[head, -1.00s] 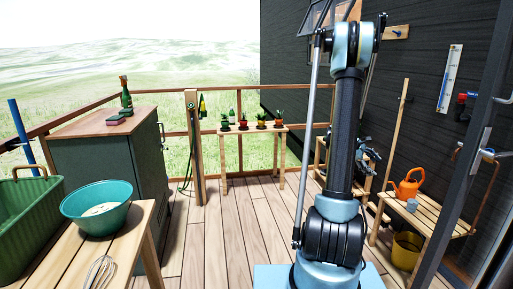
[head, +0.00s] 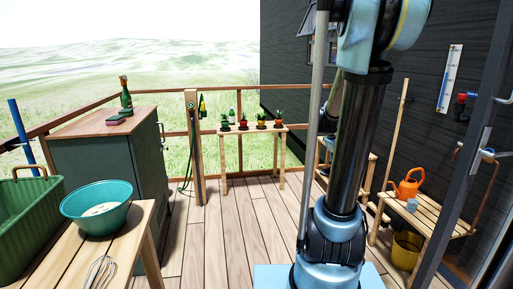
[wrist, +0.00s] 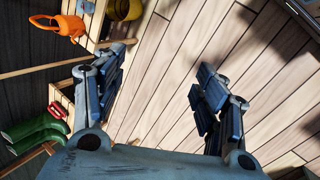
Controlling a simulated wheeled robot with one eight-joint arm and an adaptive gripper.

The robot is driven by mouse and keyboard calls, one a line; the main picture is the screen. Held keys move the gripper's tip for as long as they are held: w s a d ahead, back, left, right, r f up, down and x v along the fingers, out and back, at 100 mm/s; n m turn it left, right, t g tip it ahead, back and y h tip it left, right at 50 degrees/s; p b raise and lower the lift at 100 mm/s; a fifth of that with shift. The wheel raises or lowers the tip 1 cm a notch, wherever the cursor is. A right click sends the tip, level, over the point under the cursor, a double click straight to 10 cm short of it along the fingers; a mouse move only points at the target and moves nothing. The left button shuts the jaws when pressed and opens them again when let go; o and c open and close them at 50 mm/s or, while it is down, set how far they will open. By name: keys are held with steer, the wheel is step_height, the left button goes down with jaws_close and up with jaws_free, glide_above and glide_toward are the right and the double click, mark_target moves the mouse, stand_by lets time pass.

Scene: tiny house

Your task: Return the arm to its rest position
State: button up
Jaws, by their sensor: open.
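My gripper (wrist: 160,85) shows in the wrist view with its two fingers spread wide apart. It is open and nothing is between the fingers; only deck boards show beyond them. In the head view my arm stands upright at the right of centre, and the gripper is hidden behind it or out of the picture.
A wooden bench (head: 425,215) at the right holds an orange watering can (head: 408,185), with a yellow bucket (head: 407,250) below. A table with a teal bowl (head: 97,207) and whisk (head: 100,272) is at left. Potted plants stand on a back table (head: 270,129). The middle deck (head: 235,235) is clear.

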steer(key=s+a+f+m+y, duration=0.2)
steer(key=s+a+f, duration=0.1)
steer(key=s+a, duration=0.5)
steer(key=s+a+f+m+y, duration=0.2)
steer(key=s+a+f+y, duration=0.1)
steer(key=s+a, duration=0.6)
steer(key=s+f, duration=0.1)
steer(key=s, duration=0.3)
steer(key=shift+t, duration=0.4)
